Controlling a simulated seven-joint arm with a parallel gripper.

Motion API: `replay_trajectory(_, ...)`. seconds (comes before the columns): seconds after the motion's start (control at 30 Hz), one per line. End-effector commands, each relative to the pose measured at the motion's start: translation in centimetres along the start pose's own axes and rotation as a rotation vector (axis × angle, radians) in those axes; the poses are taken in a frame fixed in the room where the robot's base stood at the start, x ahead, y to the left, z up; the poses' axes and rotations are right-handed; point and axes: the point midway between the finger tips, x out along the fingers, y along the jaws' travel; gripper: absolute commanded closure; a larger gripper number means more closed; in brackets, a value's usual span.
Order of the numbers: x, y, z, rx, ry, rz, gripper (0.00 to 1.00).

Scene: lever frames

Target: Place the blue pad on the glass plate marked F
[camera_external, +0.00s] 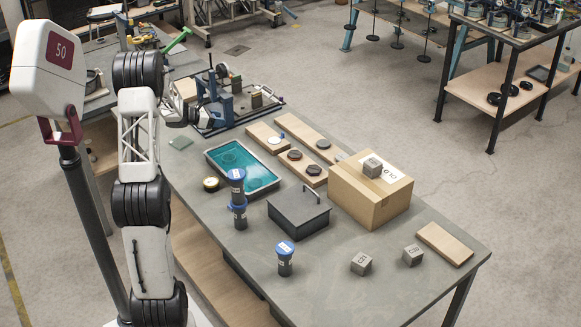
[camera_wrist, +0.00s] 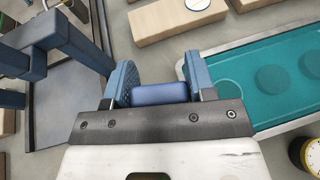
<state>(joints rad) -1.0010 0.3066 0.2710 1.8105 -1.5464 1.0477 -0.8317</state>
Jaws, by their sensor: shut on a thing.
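My gripper (camera_wrist: 160,82) is shut on the blue pad (camera_wrist: 160,93), a small rounded blue block between the two jaws in the wrist view. In the external view my gripper is at the end of the arm near the lever frame, too small to make out the pad. A whitish round disc (camera_external: 274,140) lies on a wooden board; part of a white disc with a blue rim (camera_wrist: 197,5) shows at the top of the wrist view. I cannot read an F on any plate, so I cannot tell which is the glass plate.
The blue lever frame (camera_wrist: 62,50) stands close to the left of my gripper in the wrist view. A tray of teal liquid (camera_wrist: 285,75) lies to the right. A cardboard box (camera_external: 370,192), a dark lidded box (camera_external: 298,212) and blue-capped cylinders (camera_external: 285,262) stand on the table.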

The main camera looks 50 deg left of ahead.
Motion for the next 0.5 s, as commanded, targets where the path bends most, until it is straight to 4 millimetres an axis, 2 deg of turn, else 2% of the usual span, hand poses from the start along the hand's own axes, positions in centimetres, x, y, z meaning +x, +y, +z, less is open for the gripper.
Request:
replay_trajectory(0.03,-1.2,1.0,-0.8,-0.009,0.001,0.019,0.73)
replay_trajectory(0.2,-4.9,3.7,-3.1,-0.031,0.002,0.076,0.73)
replay_trajectory(0.5,-10.6,7.2,-6.8,-0.066,0.004,0.161,0.73)
